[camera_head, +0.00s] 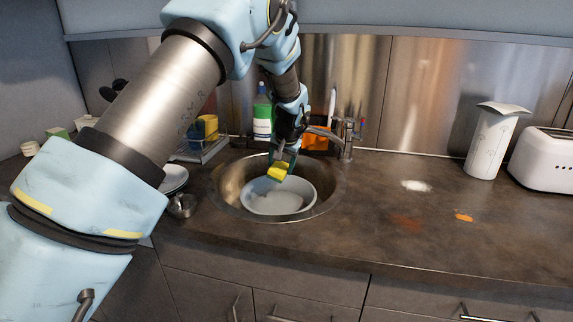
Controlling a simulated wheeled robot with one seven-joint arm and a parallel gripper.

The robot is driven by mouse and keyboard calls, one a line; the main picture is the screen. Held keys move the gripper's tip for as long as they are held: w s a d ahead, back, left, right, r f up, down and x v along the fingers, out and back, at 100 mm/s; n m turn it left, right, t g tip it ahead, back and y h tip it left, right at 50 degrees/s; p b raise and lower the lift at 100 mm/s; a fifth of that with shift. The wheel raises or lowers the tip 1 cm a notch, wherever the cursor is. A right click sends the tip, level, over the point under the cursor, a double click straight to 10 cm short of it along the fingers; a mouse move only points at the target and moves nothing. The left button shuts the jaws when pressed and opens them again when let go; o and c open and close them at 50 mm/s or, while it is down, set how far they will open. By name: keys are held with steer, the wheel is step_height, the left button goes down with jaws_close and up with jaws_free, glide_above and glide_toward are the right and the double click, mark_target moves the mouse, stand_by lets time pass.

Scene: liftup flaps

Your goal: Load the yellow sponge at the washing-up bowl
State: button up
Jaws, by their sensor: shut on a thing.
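The yellow sponge (279,171) is held in my gripper (283,160), which points down over the sink. My gripper is shut on the sponge. The sponge is over the back part of the pale washing-up bowl (278,201), and I cannot tell whether it touches the contents. The bowl sits in the round metal sink (228,185) and holds a greyish surface that looks like water.
A tap (346,140) stands at the sink's right rear. A green-and-white bottle (262,118) and an orange item (316,138) stand behind the sink. A dish rack (203,147) is at left. Spills (416,185) mark the right worktop; a toaster (545,160) stands far right.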

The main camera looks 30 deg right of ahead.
step_height(320, 180, down, 9)
steer(key=b, duration=0.5)
steer(key=shift+b, duration=0.3)
stand_by(0.6)
steer(key=shift+r+p, duration=1.9)
steer(key=shift+r, duration=1.65)
steer(key=shift+r+p, duration=1.05)
steer(key=shift+r, duration=0.95)
